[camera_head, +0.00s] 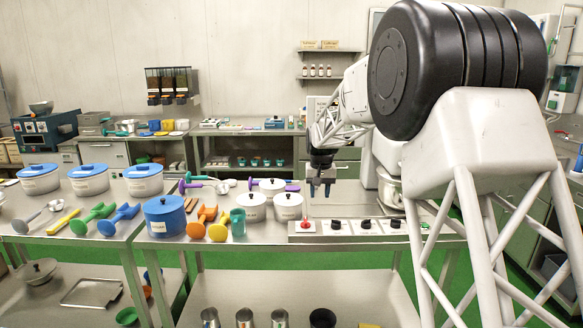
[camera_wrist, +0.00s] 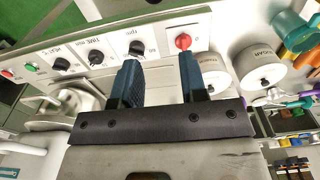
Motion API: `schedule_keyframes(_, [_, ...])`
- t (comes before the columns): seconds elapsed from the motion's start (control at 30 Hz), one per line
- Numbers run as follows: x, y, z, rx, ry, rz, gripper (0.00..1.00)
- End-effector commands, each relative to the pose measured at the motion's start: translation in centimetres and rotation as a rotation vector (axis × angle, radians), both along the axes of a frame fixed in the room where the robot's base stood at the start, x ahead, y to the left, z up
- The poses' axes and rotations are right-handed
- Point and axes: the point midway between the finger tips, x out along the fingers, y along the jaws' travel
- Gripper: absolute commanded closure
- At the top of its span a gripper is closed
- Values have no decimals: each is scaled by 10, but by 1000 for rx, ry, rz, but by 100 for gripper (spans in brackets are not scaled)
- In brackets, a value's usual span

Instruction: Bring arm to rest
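My gripper (camera_head: 321,188) hangs pointing down over the left part of the kettle machine, above its control panel (camera_head: 349,227). In the wrist view my gripper (camera_wrist: 160,82) shows two blue fingers set apart with nothing between them. Beyond the fingers lie the panel's black knobs and a red knob (camera_wrist: 183,41). A metal kettle pot (camera_head: 391,192) stands at the right of the machine, partly hidden behind my arm.
White lidded pots (camera_head: 288,206) stand just left of the machine. A blue pot (camera_head: 165,216), orange scoops (camera_head: 202,222) and a teal cup (camera_head: 238,222) are further left. Blue-lidded tubs (camera_head: 88,180) line the left table. A wall shelf (camera_head: 328,77) is at the back.

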Motion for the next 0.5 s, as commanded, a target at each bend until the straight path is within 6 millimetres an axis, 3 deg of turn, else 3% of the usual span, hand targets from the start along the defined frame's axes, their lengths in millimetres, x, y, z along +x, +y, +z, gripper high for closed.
schedule_keyframes(0.23, [-62,-16,37,1,-23,-2,61])
schedule_keyframes(0.5, [-131,-32,64,0,-44,-2,61])
